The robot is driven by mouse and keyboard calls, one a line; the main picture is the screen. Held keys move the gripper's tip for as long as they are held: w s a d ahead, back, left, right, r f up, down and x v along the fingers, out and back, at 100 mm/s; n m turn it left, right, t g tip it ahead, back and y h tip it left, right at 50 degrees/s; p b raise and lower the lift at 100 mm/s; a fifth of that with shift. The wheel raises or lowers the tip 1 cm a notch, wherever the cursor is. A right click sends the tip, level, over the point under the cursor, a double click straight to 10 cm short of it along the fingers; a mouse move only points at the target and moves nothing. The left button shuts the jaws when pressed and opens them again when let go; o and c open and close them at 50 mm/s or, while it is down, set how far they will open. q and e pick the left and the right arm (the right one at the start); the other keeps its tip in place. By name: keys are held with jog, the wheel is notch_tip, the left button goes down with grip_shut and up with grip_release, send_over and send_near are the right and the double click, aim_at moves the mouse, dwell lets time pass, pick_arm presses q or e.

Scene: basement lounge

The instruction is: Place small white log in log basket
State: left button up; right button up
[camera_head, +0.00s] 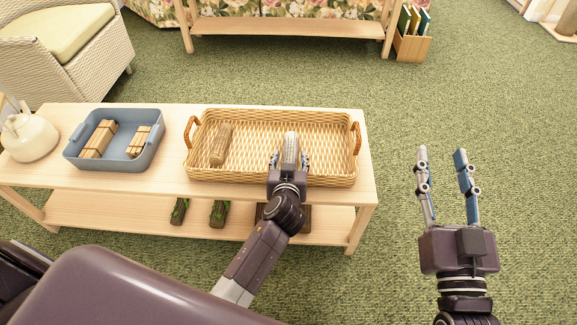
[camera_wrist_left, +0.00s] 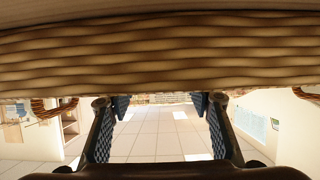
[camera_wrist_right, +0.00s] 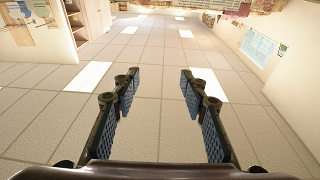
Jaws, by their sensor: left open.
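The small white log (camera_head: 290,146) lies within the outline of the wicker log basket (camera_head: 257,174), right of its middle. A brown log (camera_head: 220,146) lies at the basket's left. My left gripper (camera_head: 290,160) reaches over the basket's near rim, its open fingers on either side of the white log's near end. I cannot tell whether the fingers touch it. The left wrist view shows a woven basket wall (camera_wrist_left: 160,50) and the open left fingers (camera_wrist_left: 160,104); the log is not discernible there. My right gripper (camera_head: 441,155) is open and empty, over the carpet right of the table.
The basket stands on a light wood table (camera_head: 172,170). A blue-grey tray (camera_head: 118,164) with wooden block bundles and a white kettle-like pot (camera_head: 28,135) stand to its left. Dark potted plants (camera_head: 219,213) sit on the lower shelf. Green carpet is free at right.

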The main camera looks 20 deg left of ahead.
pick_arm(q)
jog(key=p+v, duration=0.1)
jog(key=v, duration=0.5)
jog(key=shift+s+d, duration=0.1)
jog(key=shift+s, duration=0.2)
jog(key=shift+s+r, duration=0.3)
jog(key=s+d+r+m+t+h, duration=0.1)
jog(key=s+d+r+m+h, duration=0.1)
jog(key=r, duration=0.5)
jog(key=s+d+r+m+t+h, duration=0.1)
jog(key=s+r+m+h, duration=0.2)
jog(key=s+r+h, duration=0.2)
notch_tip(320, 180, up, 3)
jog(key=shift+s+d+r+m, duration=0.1)
jog(key=shift+s+d+m, duration=0.3)
jog(key=shift+s, duration=0.3)
pick_arm(e)
notch_tip(320, 180, down, 9)
jog(key=d+g+h, duration=0.1)
jog(key=g, duration=0.3)
jog(key=shift+s+d, duration=0.15)
jog(key=shift+s, duration=0.2)
pick_arm(q)
jog(key=shift+p, duration=0.3)
pick_arm(e)
jog(key=shift+g, duration=0.3)
